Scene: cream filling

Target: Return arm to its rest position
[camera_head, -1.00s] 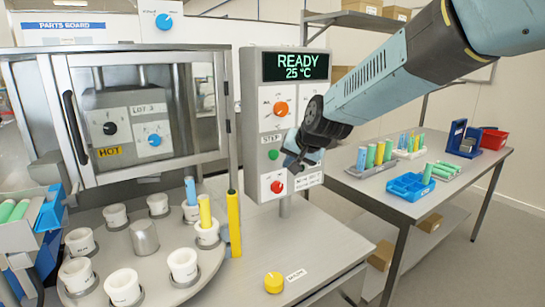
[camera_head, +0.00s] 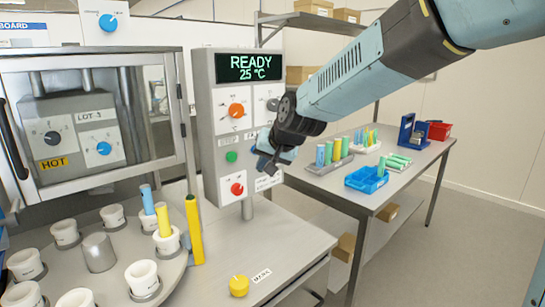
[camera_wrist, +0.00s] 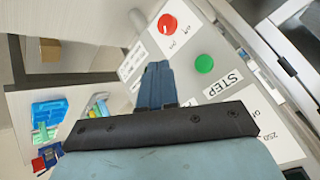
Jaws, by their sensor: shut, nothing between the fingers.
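My gripper (camera_head: 268,160) is in front of the control panel (camera_head: 205,125), beside its green button (camera_head: 231,156) and above right of its red knob (camera_head: 237,189). In the wrist view my gripper (camera_wrist: 158,75) shows as dark closed fingers, with nothing between them. The red knob (camera_wrist: 167,23) and the green button (camera_wrist: 204,63) lie beyond the fingers there. I cannot tell whether the fingers touch the panel. The panel's screen (camera_head: 248,66) reads READY 25 °C.
A turntable with several white cups (camera_head: 143,278) stands at the lower left, beside a tall yellow post (camera_head: 194,229). A yellow knob (camera_head: 239,286) is on the front bench. A back table holds a blue tray (camera_head: 366,180), vial racks and a red bin (camera_head: 439,131). The floor at right is clear.

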